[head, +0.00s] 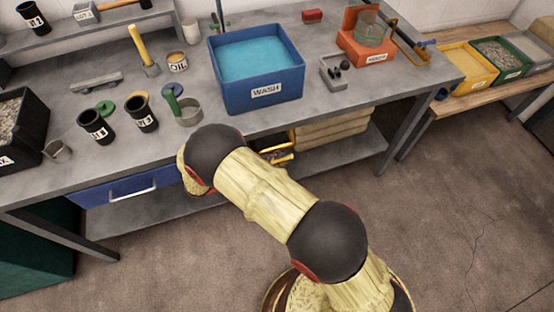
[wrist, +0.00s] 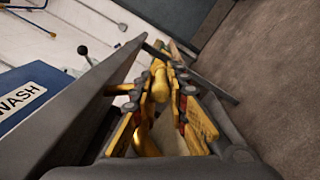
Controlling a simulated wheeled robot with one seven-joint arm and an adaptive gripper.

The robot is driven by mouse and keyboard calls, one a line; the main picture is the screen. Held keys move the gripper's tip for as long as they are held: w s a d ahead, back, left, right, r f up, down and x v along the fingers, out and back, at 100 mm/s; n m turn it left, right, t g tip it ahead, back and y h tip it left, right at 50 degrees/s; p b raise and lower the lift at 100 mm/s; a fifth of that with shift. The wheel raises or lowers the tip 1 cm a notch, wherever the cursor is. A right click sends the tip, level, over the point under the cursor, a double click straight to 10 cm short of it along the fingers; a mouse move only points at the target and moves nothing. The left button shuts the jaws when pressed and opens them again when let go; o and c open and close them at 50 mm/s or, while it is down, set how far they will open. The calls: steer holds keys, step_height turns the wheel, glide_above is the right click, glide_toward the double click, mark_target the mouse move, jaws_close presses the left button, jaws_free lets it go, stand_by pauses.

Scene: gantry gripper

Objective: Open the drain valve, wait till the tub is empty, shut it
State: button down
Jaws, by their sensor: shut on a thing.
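The blue tub (head: 262,97), labelled WASH, stands on the bench, and light-blue water (head: 258,58) covers its inside below the rim. Its labelled side also shows at the left of the wrist view (wrist: 12,118). My gripper (wrist: 166,88) is at the bench's front edge, in front of and below the tub; in the head view its yellow fingers (head: 279,155) show partly behind my arm. The fingers are closed around a smooth yellow piece (wrist: 157,82), which looks like the drain valve's handle. The valve body and outlet are hidden, so I cannot tell the handle's turn.
A grey holder (head: 335,74) with dark knobs stands right of the tub. Black pots (head: 96,126) and a metal cup (head: 188,113) stand to its left. A blue drawer (head: 130,188) and a lower shelf (head: 345,150) lie under the bench. The floor at right is clear.

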steer(key=shift+s+d+f, duration=0.15)
steer(key=shift+s+f, duration=0.05)
steer(key=shift+f, duration=0.2)
steer(key=c, duration=2.1)
jaws_free()
steer(key=shift+o, duration=1.3)
steer(key=shift+w+r, duration=0.15)
steer(key=shift+r, duration=0.1)
steer(key=v, duration=0.7)
steer(key=shift+a, duration=0.35)
